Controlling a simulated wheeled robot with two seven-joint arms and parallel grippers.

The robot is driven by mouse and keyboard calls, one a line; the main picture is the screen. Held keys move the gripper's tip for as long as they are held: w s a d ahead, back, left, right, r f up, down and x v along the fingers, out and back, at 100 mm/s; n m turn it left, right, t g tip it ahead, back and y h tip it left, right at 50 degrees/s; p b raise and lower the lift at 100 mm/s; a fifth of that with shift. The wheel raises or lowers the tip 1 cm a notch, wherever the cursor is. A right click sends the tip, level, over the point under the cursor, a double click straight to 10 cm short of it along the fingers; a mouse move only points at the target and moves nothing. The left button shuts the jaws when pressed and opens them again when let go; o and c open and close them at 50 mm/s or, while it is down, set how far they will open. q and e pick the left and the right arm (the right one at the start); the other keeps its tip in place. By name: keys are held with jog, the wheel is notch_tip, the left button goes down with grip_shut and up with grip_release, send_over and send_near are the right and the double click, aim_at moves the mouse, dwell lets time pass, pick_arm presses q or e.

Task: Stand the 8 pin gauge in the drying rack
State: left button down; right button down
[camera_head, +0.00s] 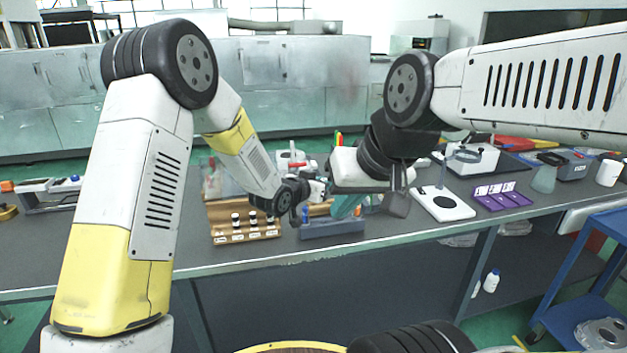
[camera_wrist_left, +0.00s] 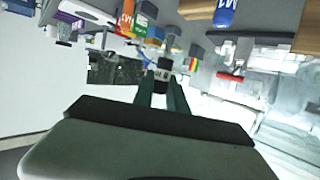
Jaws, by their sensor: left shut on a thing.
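My left gripper (camera_wrist_left: 163,92) is shut on a small dark cylinder with a pale band (camera_wrist_left: 163,70), which looks like a pin gauge; its number is not readable. In the head view my left gripper (camera_head: 300,205) is over the bench, and what it holds is hard to make out. A wooden stand (camera_head: 246,238) with several black-topped pieces and pale labels is just left of it. A low blue-grey block (camera_head: 332,229), which may be the drying rack, stands below and right of it. My right gripper (camera_head: 397,190) hangs over the bench to the right; its finger gap is unclear.
A white plate (camera_head: 442,204) and purple tray (camera_head: 502,197) lie right. A blue cart (camera_head: 590,265) is at the far right.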

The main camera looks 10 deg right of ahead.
pick_arm(q)
jog(key=shift+f, duration=2.85)
jog(key=shift+f, duration=2.6)
jog(key=c, duration=1.3)
grip_release()
jog(key=shift+o, duration=0.2)
jog(key=shift+s+a, duration=0.1)
jog(key=v, duration=0.7)
jog(key=shift+s+a+r, duration=0.1)
jog(key=shift+s+a, duration=0.1)
jog(key=shift+s, duration=0.05)
